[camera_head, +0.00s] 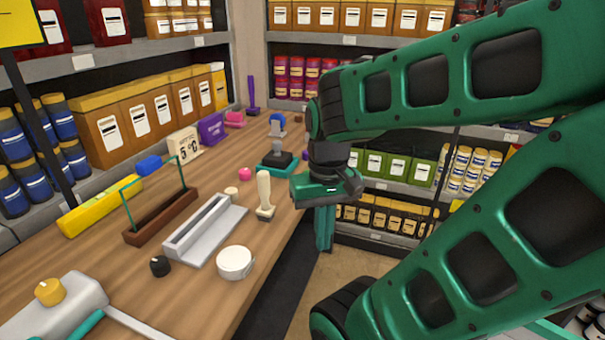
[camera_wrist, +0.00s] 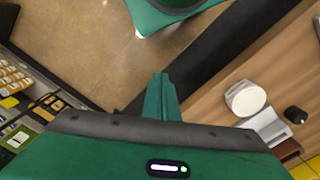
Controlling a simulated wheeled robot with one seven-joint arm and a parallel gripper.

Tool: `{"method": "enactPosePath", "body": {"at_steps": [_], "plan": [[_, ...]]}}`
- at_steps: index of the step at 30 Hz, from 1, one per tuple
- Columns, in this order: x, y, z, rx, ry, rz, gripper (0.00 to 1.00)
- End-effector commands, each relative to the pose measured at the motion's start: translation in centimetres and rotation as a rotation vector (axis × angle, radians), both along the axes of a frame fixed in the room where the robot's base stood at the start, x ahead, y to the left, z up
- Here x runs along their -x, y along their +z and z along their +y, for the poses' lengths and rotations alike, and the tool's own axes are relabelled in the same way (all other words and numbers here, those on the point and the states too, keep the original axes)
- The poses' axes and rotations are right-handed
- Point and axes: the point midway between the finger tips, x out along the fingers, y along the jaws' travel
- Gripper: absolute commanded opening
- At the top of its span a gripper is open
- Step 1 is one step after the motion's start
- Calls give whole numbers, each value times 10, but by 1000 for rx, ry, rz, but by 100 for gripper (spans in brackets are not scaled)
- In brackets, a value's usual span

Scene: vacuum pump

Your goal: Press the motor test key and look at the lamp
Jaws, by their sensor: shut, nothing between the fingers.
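My gripper (camera_head: 324,245) is shut and empty, pointing down just past the right edge of the wooden workbench (camera_head: 205,310). In the wrist view its closed fingers (camera_wrist: 160,95) are over the floor beside the bench. I cannot clearly make out a motor test key or a lamp. A grey housing with a yellow knob (camera_head: 50,292) is at the bench's near left. The gripper touches none of these.
On the bench are a white round part (camera_head: 235,263), a black knob (camera_head: 159,266), a grey channel tray (camera_head: 205,228), a cream-handled tool (camera_head: 264,195), a brown trough with a teal frame (camera_head: 160,215) and a yellow bar (camera_head: 100,205). Stocked shelves line the back and left.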

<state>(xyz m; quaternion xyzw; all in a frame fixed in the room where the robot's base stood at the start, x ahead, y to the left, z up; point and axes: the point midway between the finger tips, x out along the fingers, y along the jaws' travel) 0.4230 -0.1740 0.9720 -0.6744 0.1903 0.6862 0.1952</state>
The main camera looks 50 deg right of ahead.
Motion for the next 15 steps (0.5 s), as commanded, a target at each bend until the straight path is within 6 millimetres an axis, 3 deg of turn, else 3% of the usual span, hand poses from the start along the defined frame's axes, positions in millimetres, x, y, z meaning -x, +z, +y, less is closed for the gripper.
{"method": "enactPosePath", "body": {"at_steps": [2,5,15], "plan": [[-3,4,-4,7,-11,-23,0],[-23,7,-14,19,-20,-53,0],[-132,23,-79,41,-79,-266,0]]}}
